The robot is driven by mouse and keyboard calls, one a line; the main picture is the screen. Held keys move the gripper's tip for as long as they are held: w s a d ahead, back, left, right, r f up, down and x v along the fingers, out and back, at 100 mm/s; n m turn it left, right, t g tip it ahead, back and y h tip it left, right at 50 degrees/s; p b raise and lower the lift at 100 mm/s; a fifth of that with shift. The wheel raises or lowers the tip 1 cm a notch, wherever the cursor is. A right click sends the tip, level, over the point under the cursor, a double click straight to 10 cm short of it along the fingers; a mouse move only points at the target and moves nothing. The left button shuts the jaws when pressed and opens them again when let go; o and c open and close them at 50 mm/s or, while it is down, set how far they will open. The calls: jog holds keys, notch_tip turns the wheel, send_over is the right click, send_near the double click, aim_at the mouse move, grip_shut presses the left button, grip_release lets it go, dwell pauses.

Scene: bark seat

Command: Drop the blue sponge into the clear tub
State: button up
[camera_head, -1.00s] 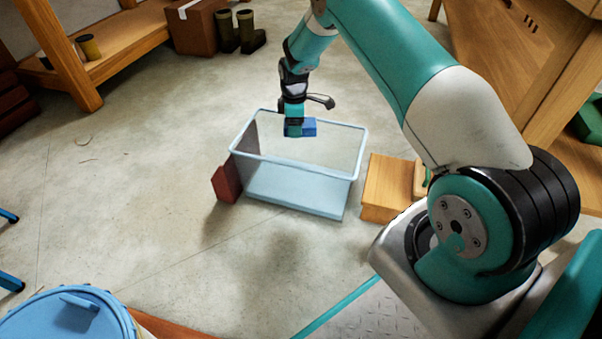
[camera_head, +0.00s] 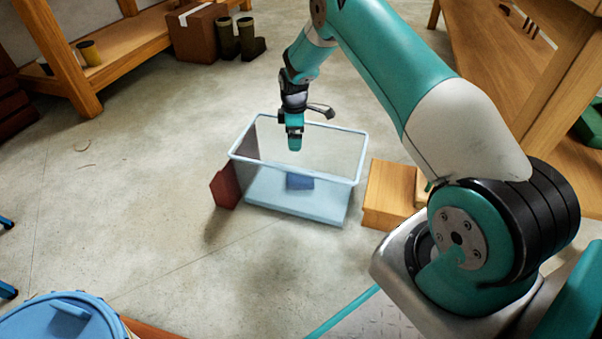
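The clear tub (camera_head: 330,176) stands on the floor in the middle of the head view, with a pale blue rim and a light blue bottom. The blue sponge (camera_head: 299,182) is inside the tub, seen through its clear wall, low down near the bottom. My gripper (camera_head: 294,145) points down over the tub's opening, above the sponge and apart from it.
A dark red block (camera_head: 225,187) stands against the tub's left side. A wooden box (camera_head: 390,192) is close on the right. A blue lidded barrel (camera_head: 60,318) is at the lower left. Open floor lies left of the tub.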

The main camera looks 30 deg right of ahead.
notch_tip(320, 180, up, 17)
jog(key=p, duration=0.8)
jog(key=shift+s, duration=0.1)
